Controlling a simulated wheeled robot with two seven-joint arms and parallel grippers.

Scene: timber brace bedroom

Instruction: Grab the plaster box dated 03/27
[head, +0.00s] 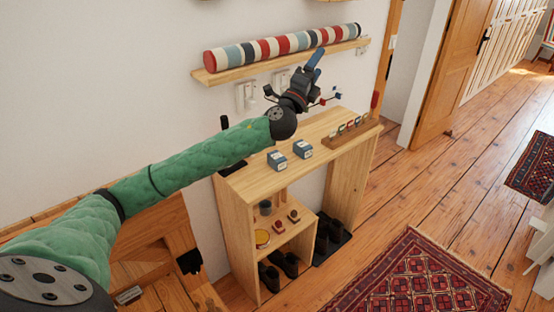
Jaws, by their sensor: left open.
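Two small blue-and-white boxes stand on the top of the wooden console: a left box (277,160) and a right box (303,149). They look alike, and any dates on them are too small to read. My left gripper (316,66) is above the back of the console top, near the wall shelf, beyond and above both boxes. Its blue fingers point up and away from the boxes. It is open, and I see nothing held in it. My right gripper is out of view.
The console top (240,182) has a wooden rack (352,133) with several small items at its right end. A wall shelf (240,72) above carries a striped roll (280,46). Shoes (286,263) stand below. A red rug (425,280) lies in front.

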